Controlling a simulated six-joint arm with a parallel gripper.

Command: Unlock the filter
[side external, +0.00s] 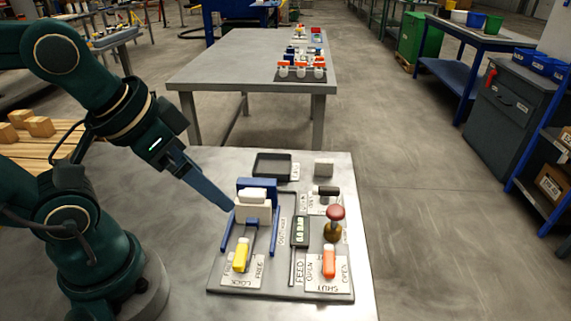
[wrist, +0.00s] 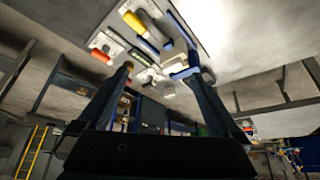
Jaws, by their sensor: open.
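The filter press has a blue frame (side external: 257,184) around pale blocks (side external: 253,206) on the grey board. A yellow lever (side external: 241,256) stands in front of it on a white plate marked LOCK and FREE; I cannot tell which mark it is set to. The yellow lever also shows in the wrist view (wrist: 134,22), near the top. My gripper (side external: 233,207) is open and empty, just left of the blue frame in the side view, behind the yellow lever and apart from it. Its two fingers (wrist: 160,66) show spread in the wrist view.
On the board are an orange lever (side external: 329,260) marked OPEN and SHUT, a red knob (side external: 336,212), a small display (side external: 301,230) and a black lever (side external: 326,191). A black tray (side external: 259,166) and a grey block (side external: 324,168) stand behind. The left table edge is clear.

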